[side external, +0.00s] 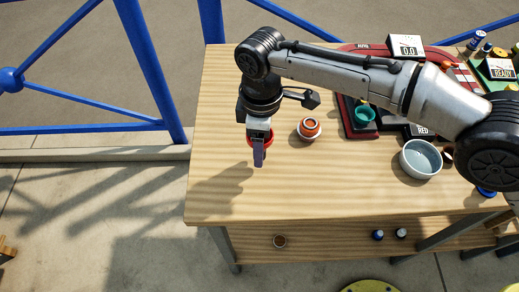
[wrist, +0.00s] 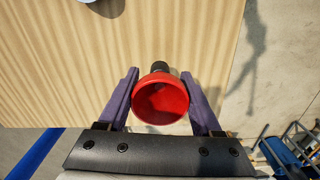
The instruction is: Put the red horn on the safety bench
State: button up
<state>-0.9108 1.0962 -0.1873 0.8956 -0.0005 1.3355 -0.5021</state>
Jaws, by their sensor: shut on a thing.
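The red horn (wrist: 161,98) is between the two purple fingers of my gripper (wrist: 160,74) in the wrist view, its wide red mouth towards the camera and its dark end pointing away. In the side external view my gripper (side external: 259,154) points down over the left part of the wooden table (side external: 235,190), with the red horn (side external: 269,139) partly hidden behind the fingers. My gripper is shut on the horn. Whether the horn touches the tabletop is unclear. I cannot tell which surface is named the safety bench.
An orange and white cup (side external: 309,128) stands just right of my gripper. A grey bowl (side external: 421,160), a teal cup (side external: 364,115) and dark red-edged trays are farther right. Blue railings (side external: 150,75) stand left of the table. The table's front left is clear.

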jog(key=shift+a+f, duration=0.1)
jog(key=shift+f, duration=1.6)
jog(key=shift+f, duration=0.15)
jog(key=o, duration=1.5)
notch_tip(320, 180, up, 11)
jog(key=shift+w+r, duration=0.1)
jog(key=shift+r, duration=0.55)
